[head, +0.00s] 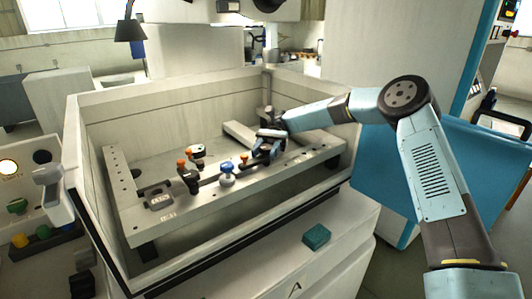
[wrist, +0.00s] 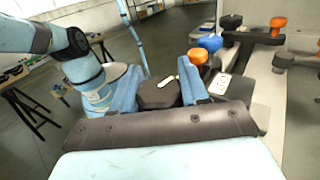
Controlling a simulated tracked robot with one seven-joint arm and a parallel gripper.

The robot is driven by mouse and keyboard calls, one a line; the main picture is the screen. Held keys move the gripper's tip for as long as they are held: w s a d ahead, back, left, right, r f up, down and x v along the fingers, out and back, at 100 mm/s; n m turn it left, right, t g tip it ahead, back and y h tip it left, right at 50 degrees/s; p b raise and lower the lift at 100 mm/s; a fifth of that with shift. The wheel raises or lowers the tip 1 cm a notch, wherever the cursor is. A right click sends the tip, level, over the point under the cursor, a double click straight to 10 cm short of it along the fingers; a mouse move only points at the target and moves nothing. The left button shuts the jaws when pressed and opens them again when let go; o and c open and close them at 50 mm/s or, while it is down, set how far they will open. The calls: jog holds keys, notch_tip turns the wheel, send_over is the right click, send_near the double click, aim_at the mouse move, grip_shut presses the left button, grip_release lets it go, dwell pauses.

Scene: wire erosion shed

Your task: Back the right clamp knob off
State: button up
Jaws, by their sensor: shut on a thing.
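The right clamp knob (wrist: 160,95) is dark and many-sided with a white mark on its top. In the wrist view it sits between the two blue fingers of my gripper (wrist: 158,84), which is shut on it. In the head view my gripper (head: 264,146) is at the right part of the pale work frame (head: 160,218) inside the tank and hides most of this knob. A blue knob (head: 227,168) stands just left of my gripper, and it also shows in the wrist view (wrist: 210,43).
Orange-topped parts (head: 182,164) and another dark knob (head: 197,150) stand farther left on the frame. The tank's walls (head: 90,190) surround the work area. A teal block (head: 316,236) lies on the ledge in front. A blue panel (head: 465,170) stands right of the tank.

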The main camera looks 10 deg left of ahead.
jog(key=shift+s+r+n+h, duration=0.1)
jog(key=shift+r+n+h, duration=0.25)
jog(key=shift+h, duration=0.35)
jog(key=o, duration=0.8)
jog(key=shift+o, duration=0.7)
jog(key=shift+s, duration=0.1)
jog(key=shift+o, duration=0.6)
jog(key=shift+f, duration=0.15)
notch_tip(320, 180, up, 4)
jog(key=shift+d+f, duration=0.15)
jog(key=shift+f, duration=0.05)
jog(key=s+d+r, duration=0.7)
jog(key=s+r, duration=0.2)
jog(key=s, duration=0.2)
jog(key=shift+s+r, duration=0.15)
jog(key=shift+s, duration=0.2)
jog(key=shift+d, duration=0.1)
